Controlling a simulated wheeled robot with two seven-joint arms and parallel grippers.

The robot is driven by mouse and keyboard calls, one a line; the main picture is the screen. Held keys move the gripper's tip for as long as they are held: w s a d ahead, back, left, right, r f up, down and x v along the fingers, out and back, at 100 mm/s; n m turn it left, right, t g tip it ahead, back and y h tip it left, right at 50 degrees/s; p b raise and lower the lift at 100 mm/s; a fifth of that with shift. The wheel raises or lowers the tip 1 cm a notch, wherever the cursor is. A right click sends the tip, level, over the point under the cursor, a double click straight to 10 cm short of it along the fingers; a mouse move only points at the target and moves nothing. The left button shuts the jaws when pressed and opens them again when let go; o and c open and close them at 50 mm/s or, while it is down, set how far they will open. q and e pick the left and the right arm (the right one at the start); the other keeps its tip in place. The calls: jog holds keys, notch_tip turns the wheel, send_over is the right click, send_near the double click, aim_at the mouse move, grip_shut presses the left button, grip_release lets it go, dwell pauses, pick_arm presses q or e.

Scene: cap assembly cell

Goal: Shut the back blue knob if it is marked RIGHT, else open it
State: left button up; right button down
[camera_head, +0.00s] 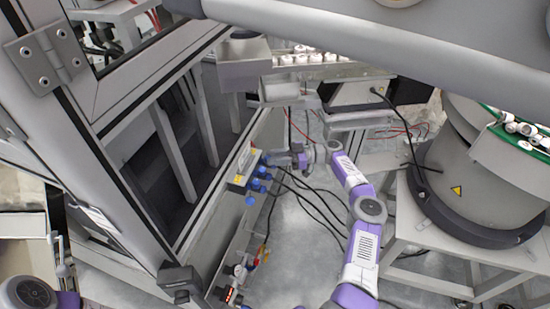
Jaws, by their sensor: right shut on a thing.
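A row of small blue knobs (257,187) sticks out from a valve unit (239,179) with a pale top and yellow parts, mounted on the grey frame left of centre. My right gripper (271,159) reaches in from the right at the far end of this row. It is shut on the back blue knob, which its fingers mostly hide. The knob markings are too small to read. Only a bit of my left arm shows at the lower left; its gripper is out of view.
Black cables (308,197) hang close below my right gripper. A large framed glass door (115,110) stands at the left. Fittings (238,270) sit lower on the frame.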

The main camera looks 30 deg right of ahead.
dwell(0.4)
jog(key=c, duration=0.9)
grip_release()
jog(key=shift+o, duration=0.2)
jog(key=shift+d, duration=0.15)
